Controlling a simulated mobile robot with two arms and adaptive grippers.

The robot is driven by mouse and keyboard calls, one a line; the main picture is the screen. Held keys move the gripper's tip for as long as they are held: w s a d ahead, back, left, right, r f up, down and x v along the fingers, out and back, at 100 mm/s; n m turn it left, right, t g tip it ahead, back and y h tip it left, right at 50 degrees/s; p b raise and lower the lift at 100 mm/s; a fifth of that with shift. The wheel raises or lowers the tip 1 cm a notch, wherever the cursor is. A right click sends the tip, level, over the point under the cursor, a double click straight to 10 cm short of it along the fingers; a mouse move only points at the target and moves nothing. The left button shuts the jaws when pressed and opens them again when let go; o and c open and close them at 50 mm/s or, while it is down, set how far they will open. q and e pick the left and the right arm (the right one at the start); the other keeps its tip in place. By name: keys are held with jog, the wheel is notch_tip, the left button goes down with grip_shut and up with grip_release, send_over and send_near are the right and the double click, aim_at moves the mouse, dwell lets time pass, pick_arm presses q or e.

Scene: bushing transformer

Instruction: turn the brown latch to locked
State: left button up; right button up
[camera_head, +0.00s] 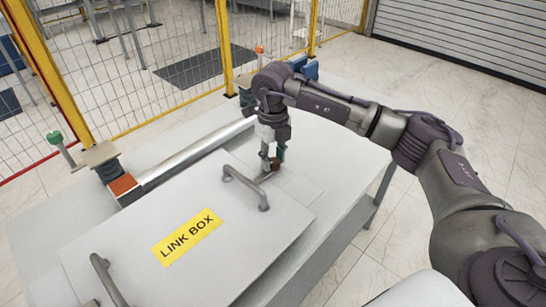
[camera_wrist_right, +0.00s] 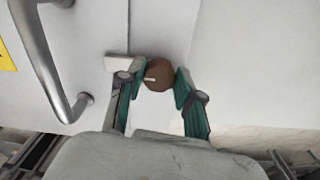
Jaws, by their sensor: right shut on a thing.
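The brown latch (camera_wrist_right: 158,74) is a round knob with a small pale mark, near the edge of the link box lid. In the head view only a bit of the latch (camera_head: 275,165) shows beside the fingers. My right gripper (camera_head: 271,165) reaches down onto it from above. In the wrist view, the right gripper's green-padded fingers (camera_wrist_right: 158,82) stand on either side of the latch and are shut on it. The link box (camera_head: 240,240) has a grey lid with a yellow label. My left gripper is not in view.
A grey handle (camera_head: 246,188) stands on the lid close to my right gripper. A second handle (camera_head: 108,280) is at the lower left. A metal bar (camera_head: 195,153) lies behind the lid. Yellow-framed fencing (camera_head: 225,45) stands beyond the table.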

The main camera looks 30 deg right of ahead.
aim_at(273, 160)
jog(key=o, duration=1.2)
jog(key=shift+c, duration=0.2)
notch_tip(273, 160, up, 12)
